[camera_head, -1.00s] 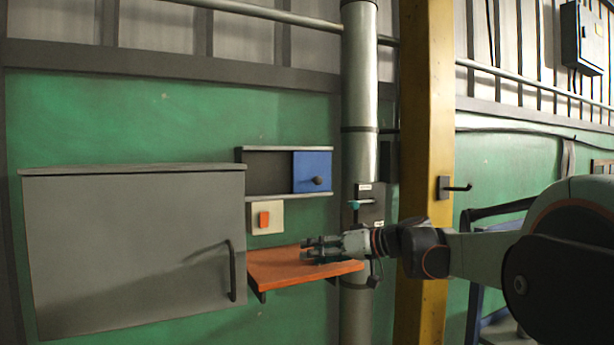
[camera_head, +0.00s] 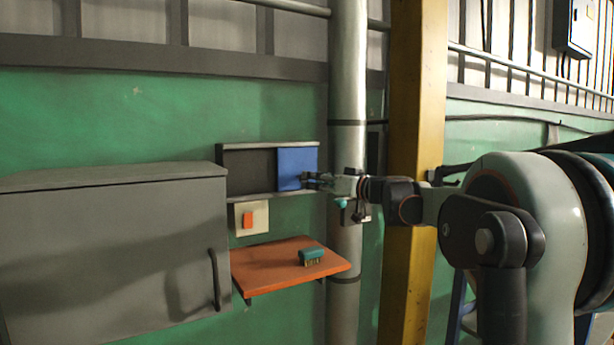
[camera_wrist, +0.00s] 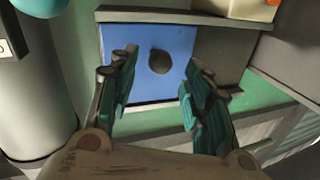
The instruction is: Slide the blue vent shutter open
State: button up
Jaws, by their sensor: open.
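The blue vent shutter (camera_head: 296,167) sits at the right end of its grey frame (camera_head: 252,187) on the green wall, with the dark recess (camera_head: 251,168) showing to its left. In the wrist view the shutter (camera_wrist: 140,88) carries a dark round knob (camera_wrist: 159,62).
An orange shelf (camera_head: 270,275) with a teal brush (camera_head: 311,256) is below. A switch plate (camera_head: 250,218) is under the frame. A grey cabinet (camera_head: 110,250) is at left. A metal pipe (camera_head: 345,100) and yellow post (camera_head: 415,100) stand close to my arm.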

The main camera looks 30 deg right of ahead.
aim_at(301, 169)
jog(key=shift+p+x, duration=0.35)
jog(key=shift+x, duration=1.65)
jog(key=shift+c, duration=0.4)
grip_shut()
